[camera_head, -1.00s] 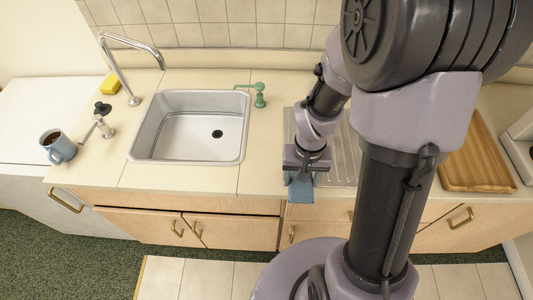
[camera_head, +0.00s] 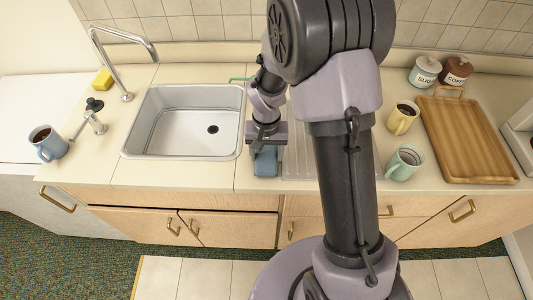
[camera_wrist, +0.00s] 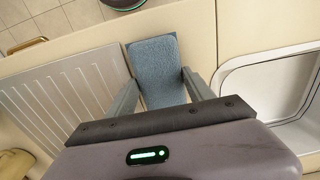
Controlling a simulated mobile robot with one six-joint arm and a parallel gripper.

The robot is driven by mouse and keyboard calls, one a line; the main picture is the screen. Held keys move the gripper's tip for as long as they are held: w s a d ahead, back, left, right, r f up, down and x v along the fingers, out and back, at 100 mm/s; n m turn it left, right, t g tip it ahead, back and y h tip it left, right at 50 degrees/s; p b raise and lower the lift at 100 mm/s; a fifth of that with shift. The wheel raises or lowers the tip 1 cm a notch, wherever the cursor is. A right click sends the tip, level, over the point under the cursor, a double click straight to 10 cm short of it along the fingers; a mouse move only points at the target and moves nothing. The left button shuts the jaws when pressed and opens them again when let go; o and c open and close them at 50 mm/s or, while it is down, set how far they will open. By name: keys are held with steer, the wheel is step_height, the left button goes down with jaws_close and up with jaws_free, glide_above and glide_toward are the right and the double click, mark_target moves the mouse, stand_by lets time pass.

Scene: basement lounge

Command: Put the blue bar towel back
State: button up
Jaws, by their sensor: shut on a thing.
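The blue bar towel (camera_head: 266,162) is a small folded blue cloth at the tip of my gripper (camera_head: 265,147). In the wrist view the towel (camera_wrist: 154,62) lies between the two fingers of my gripper (camera_wrist: 160,80), which is shut on it. The towel is over the cream counter strip between the sink and the ribbed drainboard, near the counter's front edge. I cannot tell whether it touches the counter. My arm hides part of the drainboard.
The steel sink (camera_head: 190,122) is just left, the drainboard (camera_head: 300,160) just right. Further right are a yellow mug (camera_head: 402,118), a green mug (camera_head: 404,163), a wooden tray (camera_head: 470,176) and two jars. A blue mug (camera_head: 48,144) and yellow sponge (camera_head: 103,79) stand left.

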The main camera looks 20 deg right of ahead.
steer(key=o, duration=1.3)
step_height(320, 180, up, 12)
steer(key=p, duration=0.4)
step_height(320, 180, up, 6)
steer(key=t, duration=0.1)
glide_above(266, 156)
steer(key=s, duration=0.2)
steer(key=s+a+r+t, duration=0.1)
steer(key=s+r, duration=0.3)
steer(key=s, duration=0.1)
steer(key=s+a+r+t+y, duration=0.1)
steer(key=s+r+t, duration=0.1)
steer(key=s+r, duration=0.2)
steer(key=s+a+r+t+y, duration=0.1)
steer(key=s+r, duration=0.3)
steer(key=s, duration=0.4)
steer(key=shift+a+m+t, duration=0.35)
steer(key=shift+m+t, duration=0.05)
